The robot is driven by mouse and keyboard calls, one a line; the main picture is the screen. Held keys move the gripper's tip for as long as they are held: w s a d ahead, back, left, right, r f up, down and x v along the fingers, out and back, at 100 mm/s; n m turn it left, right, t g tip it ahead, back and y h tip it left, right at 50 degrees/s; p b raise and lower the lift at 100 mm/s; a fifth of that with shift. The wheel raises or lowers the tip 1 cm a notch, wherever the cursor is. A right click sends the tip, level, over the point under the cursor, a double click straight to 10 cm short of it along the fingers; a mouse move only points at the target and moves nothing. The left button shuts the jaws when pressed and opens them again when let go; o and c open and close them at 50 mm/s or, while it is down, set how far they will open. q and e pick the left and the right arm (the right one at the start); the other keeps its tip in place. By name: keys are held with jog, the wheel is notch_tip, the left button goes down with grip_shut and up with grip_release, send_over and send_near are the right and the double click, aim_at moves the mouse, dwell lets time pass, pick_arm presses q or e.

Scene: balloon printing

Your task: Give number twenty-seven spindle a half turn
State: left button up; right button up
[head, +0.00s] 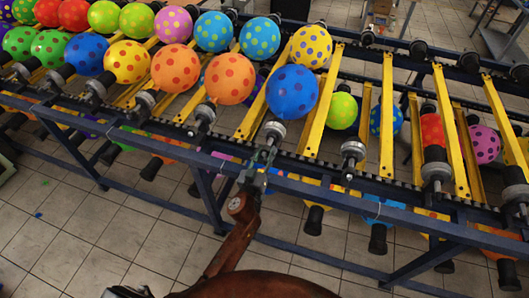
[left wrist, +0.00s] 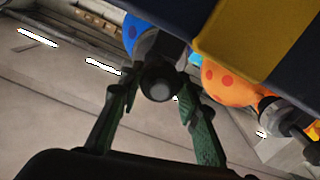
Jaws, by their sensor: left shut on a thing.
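My left gripper (head: 262,156) reaches up to the front end of a spindle (head: 275,131), which has a grey metal disc below a blue dotted balloon (head: 292,92). In the left wrist view the green fingers of the left gripper (left wrist: 158,92) stand on either side of the spindle's dark round end (left wrist: 160,84), shut on it. The blue balloon (left wrist: 138,38) shows behind it. No number can be read on the spindle. My right gripper is not in view.
A blue frame rail (head: 330,190) runs along the front of the rack. An orange dotted balloon (head: 230,78) sits to the left. An empty-looking spindle (head: 352,150) is to the right, near a yellow bar (head: 387,115). Tiled floor (head: 130,215) lies below.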

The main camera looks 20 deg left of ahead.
pick_arm(q)
jog(key=c, duration=0.3)
jog(key=shift+a, duration=0.2)
jog(key=shift+c, duration=0.3)
jog(key=shift+d, duration=0.15)
jog(key=shift+m, duration=0.3)
jog(key=m, duration=0.3)
jog(key=shift+c, duration=0.2)
jog(key=m, duration=0.4)
jog(key=shift+m, duration=0.3)
jog(key=m, duration=0.4)
jog(key=shift+m+p, duration=0.3)
jog(key=shift+p, duration=0.05)
jog(key=m, duration=0.4)
jog(key=shift+d+f+m, duration=0.1)
jog(key=shift+m, duration=0.3)
